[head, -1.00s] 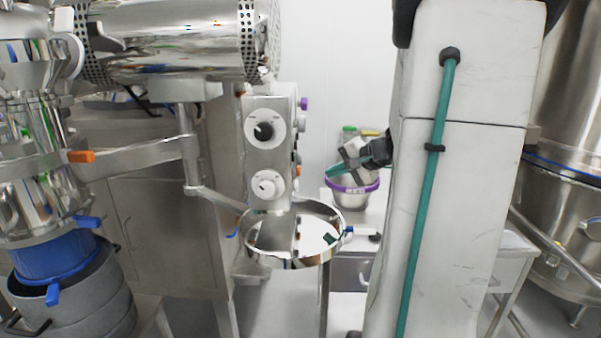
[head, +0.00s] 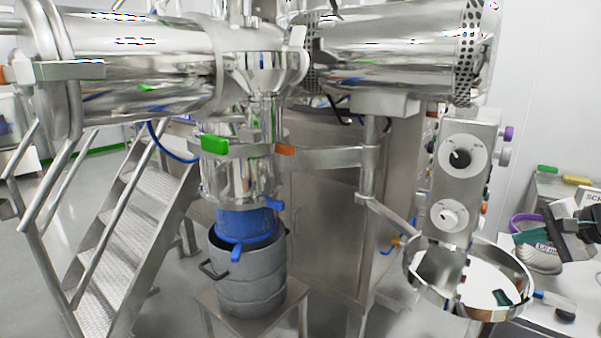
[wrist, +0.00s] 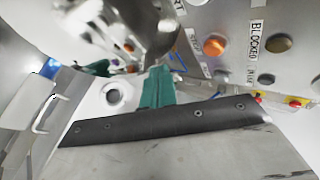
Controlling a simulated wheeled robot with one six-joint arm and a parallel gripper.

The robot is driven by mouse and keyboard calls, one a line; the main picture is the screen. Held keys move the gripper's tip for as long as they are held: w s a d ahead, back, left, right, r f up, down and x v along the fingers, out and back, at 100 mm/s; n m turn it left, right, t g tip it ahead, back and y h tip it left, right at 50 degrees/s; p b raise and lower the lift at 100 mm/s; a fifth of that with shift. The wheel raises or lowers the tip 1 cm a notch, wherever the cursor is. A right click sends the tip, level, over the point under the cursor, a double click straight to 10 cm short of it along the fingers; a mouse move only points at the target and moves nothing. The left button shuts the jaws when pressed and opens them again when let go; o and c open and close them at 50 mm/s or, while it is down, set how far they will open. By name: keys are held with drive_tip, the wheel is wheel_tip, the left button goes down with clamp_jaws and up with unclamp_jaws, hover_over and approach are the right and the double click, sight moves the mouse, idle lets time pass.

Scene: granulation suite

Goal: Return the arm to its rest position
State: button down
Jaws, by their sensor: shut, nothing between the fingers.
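The fingers also show in the wrist view (wrist: 156,88), together and empty. Most of my arm is outside the head view. The gripper covers part of the bowl, and I cannot tell its exact height above it.
A control box (head: 463,175) with knobs and a round steel pan (head: 413,285) stand left of my gripper. A steel machine with a grey drum (head: 262,285) and metal stairs (head: 128,235) lie further left. A panel labelled BLOCKED (wrist: 258,38) shows in the wrist view.

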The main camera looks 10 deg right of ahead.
drive_tip(key=s+a+n+g, duration=0.1)
drive_tip(key=a, duration=0.3)
drive_tip(key=s+a+n+g+y, duration=0.1)
drive_tip(key=a+g, duration=0.1)
drive_tip(key=a, duration=0.2)
drive_tip(key=s+a+n+g+y, duration=0.1)
drive_tip(key=a, duration=0.3)
drive_tip(key=shift+a+f+n, duration=0.15)
drive_tip(key=shift+a+n, duration=0.15)
drive_tip(key=s+a+n+g, duration=0.1)
drive_tip(key=a, duration=0.1)
drive_tip(key=s+a+g, duration=0.1)
drive_tip(key=a, duration=0.1)
drive_tip(key=s+a+n+g, duration=0.1)
drive_tip(key=a, duration=0.1)
drive_tip(key=shift+s+a+n+h, duration=0.1)
drive_tip(key=shift+a+n+h, duration=0.2)
drive_tip(key=s+a+r+n+g+h, duration=0.1)
drive_tip(key=s+a+r+n+h, duration=0.2)
drive_tip(key=s+a+n, duration=0.5)
drive_tip(key=shift+s+a+n+h, duration=0.35)
drive_tip(key=shift+a+n+h, duration=0.25)
drive_tip(key=shift+a, duration=1.65)
